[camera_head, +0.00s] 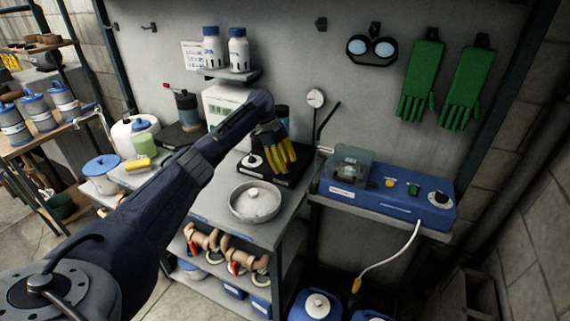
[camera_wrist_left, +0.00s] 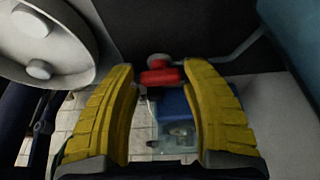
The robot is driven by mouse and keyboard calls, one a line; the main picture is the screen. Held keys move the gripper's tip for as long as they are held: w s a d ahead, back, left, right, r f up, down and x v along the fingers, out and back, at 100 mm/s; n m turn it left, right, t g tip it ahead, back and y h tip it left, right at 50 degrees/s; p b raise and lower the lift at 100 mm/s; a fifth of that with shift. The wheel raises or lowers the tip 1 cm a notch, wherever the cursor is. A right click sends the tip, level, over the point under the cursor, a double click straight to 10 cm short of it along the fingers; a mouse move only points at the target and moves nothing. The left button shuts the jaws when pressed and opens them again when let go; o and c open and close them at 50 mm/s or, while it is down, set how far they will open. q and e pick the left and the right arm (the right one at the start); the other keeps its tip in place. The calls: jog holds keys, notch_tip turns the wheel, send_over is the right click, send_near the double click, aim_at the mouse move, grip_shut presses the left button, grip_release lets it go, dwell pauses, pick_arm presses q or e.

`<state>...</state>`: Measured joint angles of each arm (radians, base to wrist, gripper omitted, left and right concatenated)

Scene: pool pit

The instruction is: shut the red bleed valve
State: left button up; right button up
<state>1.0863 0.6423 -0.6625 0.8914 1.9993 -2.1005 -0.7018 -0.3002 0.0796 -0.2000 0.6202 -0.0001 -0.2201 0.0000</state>
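The red bleed valve (camera_wrist_left: 160,77) shows in the left wrist view as a short red bar handle with a grey rounded part behind it. It lies in line with the gap between the tips of my left gripper's yellow fingers, apparently just beyond them; I cannot tell whether they touch. In the head view my left gripper (camera_head: 280,160) points down over the dark equipment at the back of the bench, and I cannot make out the valve there. The gripper is open, with no object held. My right gripper is not in view.
A blue pump box (camera_head: 385,192) with a clear cover is at right. A dial gauge (camera_head: 315,98) stands behind the gripper. Bottles (camera_head: 238,50) sit on a wall shelf. Green gloves (camera_head: 420,82) hang at right.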

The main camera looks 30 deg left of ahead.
pick_arm(q)
jog(key=o, duration=0.3)
jog(key=shift+o, duration=0.2)
jog(key=shift+r, duration=0.1)
jog(key=v, duration=1.2)
